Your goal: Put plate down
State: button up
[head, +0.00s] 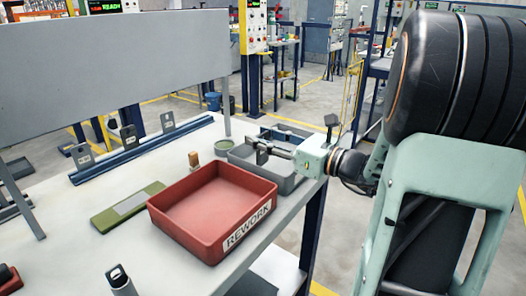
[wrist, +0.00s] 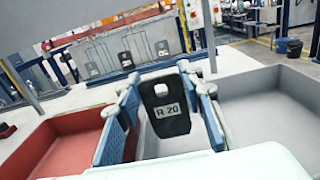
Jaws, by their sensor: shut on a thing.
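My gripper (head: 262,148) is shut on a dark plate (wrist: 166,122) marked "R 20", with a hole near its top. The plate stands upright between the blue finger pads in the wrist view. In the head view the gripper is above the grey bin (head: 293,187), right of the red bin (head: 180,235). The plate is small and partly hidden there; whether it touches the bin cannot be told. A blue rack rail (head: 145,150) at the back left holds three plates, which also show in the wrist view (wrist: 125,59).
The red bin bears a "REWORK" label. A green pad with a grey panel (head: 130,207), a small wooden-topped item (head: 193,160) and a round green tin (head: 223,146) are on the table. A grey panel (head: 110,70) stands behind. The table's right edge is near the grey bin.

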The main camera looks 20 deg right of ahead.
jog(key=shift+f+b, duration=0.3)
jog(key=shift+f, duration=1.15)
jog(key=shift+f, duration=0.15)
jog(key=o, duration=1.2)
jog(key=shift+o, duration=0.2)
jog(key=shift+r, duration=0.2)
jog(key=p+v, duration=0.2)
jog(key=v, duration=1)
jog(key=shift+f, duration=0.15)
